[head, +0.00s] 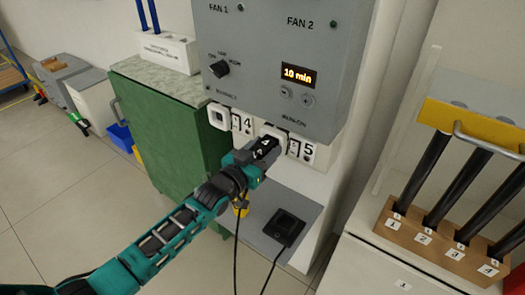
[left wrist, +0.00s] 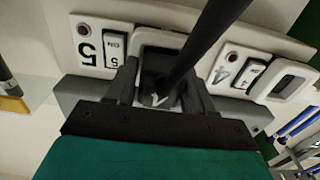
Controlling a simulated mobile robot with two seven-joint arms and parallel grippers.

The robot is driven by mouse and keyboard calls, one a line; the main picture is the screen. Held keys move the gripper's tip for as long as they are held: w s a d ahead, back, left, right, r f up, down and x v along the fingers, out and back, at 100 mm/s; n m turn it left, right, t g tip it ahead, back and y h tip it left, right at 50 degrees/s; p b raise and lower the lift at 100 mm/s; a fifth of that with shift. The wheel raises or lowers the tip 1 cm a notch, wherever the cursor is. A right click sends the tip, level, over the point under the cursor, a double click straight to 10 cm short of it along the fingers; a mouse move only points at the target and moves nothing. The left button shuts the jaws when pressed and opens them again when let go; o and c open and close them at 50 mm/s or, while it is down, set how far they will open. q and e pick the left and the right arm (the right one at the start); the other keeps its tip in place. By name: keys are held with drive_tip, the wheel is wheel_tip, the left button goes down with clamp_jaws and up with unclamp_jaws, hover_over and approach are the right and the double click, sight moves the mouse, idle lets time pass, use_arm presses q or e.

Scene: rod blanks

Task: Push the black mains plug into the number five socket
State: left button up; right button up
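My left gripper (head: 264,150) is at the socket beside the number 5 label (head: 308,151). In the left wrist view its fingers (left wrist: 160,92) are on both sides of the black plug (left wrist: 158,88), and a thick black cable (left wrist: 205,35) runs from it. The number five socket (head: 270,132) is a white-framed outlet partly hidden behind the gripper; its frame also shows in the left wrist view (left wrist: 160,38). The plug is right in front of or in this socket; I cannot tell how deep. My right gripper is not in view.
The number four socket (head: 220,117) is to the left, with its switch. Above is a grey control box (head: 270,45). Below, a black device (head: 285,228) with a cable lies on a grey shelf. A green cabinet (head: 165,140) stands left; a wooden rod rack (head: 440,240) stands right.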

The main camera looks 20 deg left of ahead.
use_arm(q)
drive_tip(key=o, duration=0.4)
drive_tip(key=shift+s, duration=0.1)
drive_tip(key=p+v, duration=0.1)
drive_tip(key=v, duration=1.1)
drive_tip(key=shift+s+a, duration=0.15)
drive_tip(key=shift+s, duration=0.15)
drive_tip(key=s+f+g+y, duration=0.1)
drive_tip(key=s+f+g, duration=0.1)
drive_tip(key=s+f, duration=0.2)
drive_tip(key=s+d+f+n+g+y, duration=0.1)
drive_tip(key=s+f+g, duration=0.1)
drive_tip(key=s+f, duration=0.2)
drive_tip(key=s+f+g+y, duration=0.2)
drive_tip(key=s+f, duration=0.2)
drive_tip(key=s, duration=0.3)
drive_tip(key=shift+d+f, duration=0.25)
drive_tip(key=shift+f, duration=0.05)
